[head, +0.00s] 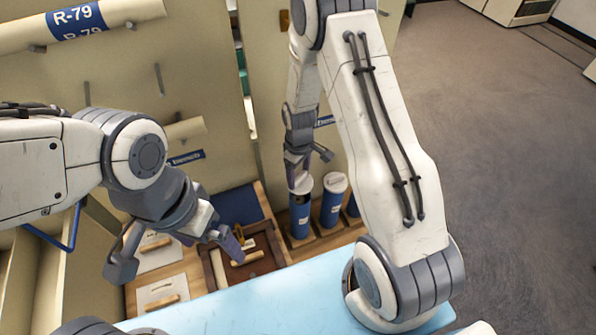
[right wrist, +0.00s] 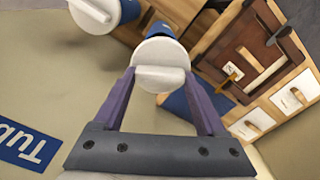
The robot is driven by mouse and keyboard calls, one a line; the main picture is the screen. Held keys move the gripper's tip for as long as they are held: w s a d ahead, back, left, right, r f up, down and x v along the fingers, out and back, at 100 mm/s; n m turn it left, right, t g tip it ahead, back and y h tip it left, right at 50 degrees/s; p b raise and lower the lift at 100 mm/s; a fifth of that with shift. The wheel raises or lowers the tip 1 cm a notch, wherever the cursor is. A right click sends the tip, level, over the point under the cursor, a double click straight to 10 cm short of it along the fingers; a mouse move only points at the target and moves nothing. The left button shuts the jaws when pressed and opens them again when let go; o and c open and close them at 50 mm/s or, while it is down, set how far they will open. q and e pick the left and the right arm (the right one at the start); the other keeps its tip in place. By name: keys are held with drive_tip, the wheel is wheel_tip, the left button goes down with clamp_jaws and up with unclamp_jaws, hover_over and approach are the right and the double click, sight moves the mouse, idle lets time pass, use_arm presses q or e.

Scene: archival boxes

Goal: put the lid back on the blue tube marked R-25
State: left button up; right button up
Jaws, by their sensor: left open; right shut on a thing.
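My right gripper (head: 298,172) is shut on a white lid (right wrist: 160,78), with one finger on either side of the lid's raised ridge in the right wrist view. A blue tube (head: 300,217) stands upright directly below this lid; I cannot tell whether the lid is fully seated or slightly above the rim. The tube's label is too small to read. It also shows behind the lid in the right wrist view (right wrist: 165,30). My left gripper (head: 232,246) is open, low over a brown wooden tray (head: 213,268), near a light handle bar (head: 247,258).
Another white-lidded blue tube (head: 332,205) stands close to the right, with a further blue one beside it. Two white panels with wooden handles (head: 160,297) lie at left. A light blue surface (head: 260,305) is in front. A tube marked R-79 (head: 78,22) is on the rack.

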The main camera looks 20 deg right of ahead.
sight(299, 186)
drive_tip(key=shift+f+b, duration=1.9)
drive_tip(key=shift+f, duration=0.9)
drive_tip(key=shift+s+f, duration=0.1)
drive_tip(key=shift+f, duration=0.05)
drive_tip(key=o, duration=1.3)
drive_tip(key=shift+c, duration=0.2)
drive_tip(key=shift+r+p, duration=2.6)
drive_tip(key=shift+r, duration=1)
